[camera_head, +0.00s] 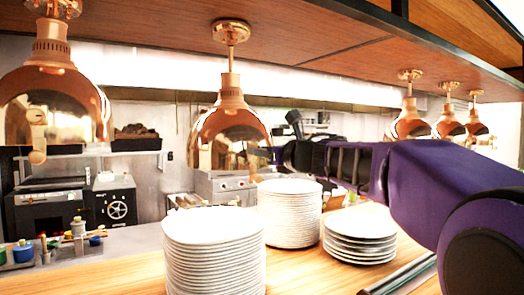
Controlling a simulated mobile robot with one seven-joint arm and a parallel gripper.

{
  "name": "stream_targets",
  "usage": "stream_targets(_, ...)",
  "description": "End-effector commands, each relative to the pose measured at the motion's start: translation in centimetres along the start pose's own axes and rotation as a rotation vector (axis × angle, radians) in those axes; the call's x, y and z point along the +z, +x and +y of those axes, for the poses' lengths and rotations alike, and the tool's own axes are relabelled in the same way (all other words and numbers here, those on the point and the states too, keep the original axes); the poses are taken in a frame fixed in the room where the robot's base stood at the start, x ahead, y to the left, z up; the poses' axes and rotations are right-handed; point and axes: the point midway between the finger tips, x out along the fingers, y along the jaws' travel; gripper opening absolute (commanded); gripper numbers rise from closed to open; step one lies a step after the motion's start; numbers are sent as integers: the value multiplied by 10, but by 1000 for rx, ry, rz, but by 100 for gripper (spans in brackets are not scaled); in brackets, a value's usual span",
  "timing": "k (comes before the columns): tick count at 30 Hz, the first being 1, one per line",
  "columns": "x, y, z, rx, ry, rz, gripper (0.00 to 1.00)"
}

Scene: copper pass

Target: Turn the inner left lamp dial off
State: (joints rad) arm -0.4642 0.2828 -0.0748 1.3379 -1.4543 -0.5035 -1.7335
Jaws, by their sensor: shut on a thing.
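Two large copper heat lamps hang at the left. The inner left lamp (231,118) is the one nearer the middle of the picture. My gripper (262,153) reaches in from the right, at the lower right edge of that lamp's shade, and is shut on its dial. The dial is mostly hidden behind the fingers; a small pale part of the dial (255,178) shows just below them. How far the dial is turned cannot be told. The outer left lamp (54,92) has a pale dial (36,118) on its shade with a rounded end below.
Stacks of white plates (212,240) (290,210) (360,234) stand on the wooden counter (300,270) below the lamps. Three more copper lamps (410,124) hang at the right, beyond my arm. A wooden shelf (330,40) runs overhead.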

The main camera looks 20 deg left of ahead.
Motion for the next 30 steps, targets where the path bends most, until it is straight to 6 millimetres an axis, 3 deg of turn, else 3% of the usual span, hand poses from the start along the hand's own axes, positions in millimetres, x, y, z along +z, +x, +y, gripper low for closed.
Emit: stream_targets(30, 1, 0, 0, -4, 931, -26, 0)
